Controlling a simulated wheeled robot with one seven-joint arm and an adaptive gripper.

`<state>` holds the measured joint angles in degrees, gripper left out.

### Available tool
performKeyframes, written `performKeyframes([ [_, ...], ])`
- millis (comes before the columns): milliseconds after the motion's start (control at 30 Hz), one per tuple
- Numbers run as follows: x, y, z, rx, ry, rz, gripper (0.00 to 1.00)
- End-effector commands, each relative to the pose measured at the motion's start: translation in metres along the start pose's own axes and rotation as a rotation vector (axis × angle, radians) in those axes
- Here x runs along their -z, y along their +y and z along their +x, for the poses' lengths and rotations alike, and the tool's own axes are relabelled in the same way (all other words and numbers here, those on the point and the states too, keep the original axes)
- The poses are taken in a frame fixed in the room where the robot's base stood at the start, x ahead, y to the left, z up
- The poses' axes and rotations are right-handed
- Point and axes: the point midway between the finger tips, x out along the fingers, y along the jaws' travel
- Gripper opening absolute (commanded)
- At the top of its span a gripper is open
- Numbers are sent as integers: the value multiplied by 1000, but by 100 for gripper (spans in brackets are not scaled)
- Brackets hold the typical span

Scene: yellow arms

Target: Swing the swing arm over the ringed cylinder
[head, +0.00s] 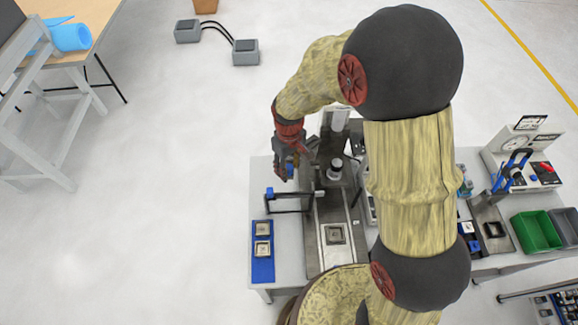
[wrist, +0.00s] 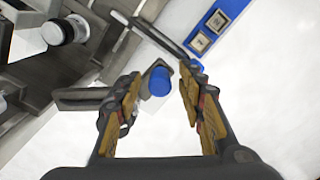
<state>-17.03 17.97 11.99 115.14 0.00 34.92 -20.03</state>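A blue upright knob (wrist: 159,82) shows between my fingertips in the wrist view, with a gap on each side. A grey arm (wrist: 82,94) reaches toward it from the left, apparently the swing arm; my left finger hides where they meet. My gripper (wrist: 160,88) is open around or just above the knob; I cannot tell the height. In the head view, my gripper (head: 291,166) is at the station's left side, with blue showing at its fingers. The ringed cylinder, dark with a white top (wrist: 53,34), stands apart to the upper left in the wrist view; it also shows in the head view (head: 336,170).
A dark bar with a blue end (head: 269,193) stands near my gripper, toward the front. A blue tray (head: 262,270) with two square pieces lies in front of it. Green and dark bins (head: 536,231) stand at the right.

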Motion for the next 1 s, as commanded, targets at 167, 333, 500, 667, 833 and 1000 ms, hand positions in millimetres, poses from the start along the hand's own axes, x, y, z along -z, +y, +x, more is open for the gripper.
performKeyframes([
  [167, 0, 0, 0, 0, 0, 0, 31],
  [333, 0, 0, 0, 0, 0, 0, 21],
  [500, 0, 0, 0, 0, 0, 0, 11],
  [667, 0, 0, 0, 0, 0, 0, 2],
  [833, 0, 0, 0, 0, 0, 0, 0],
  [1000, 0, 0, 0, 0, 0, 0, 0],
])
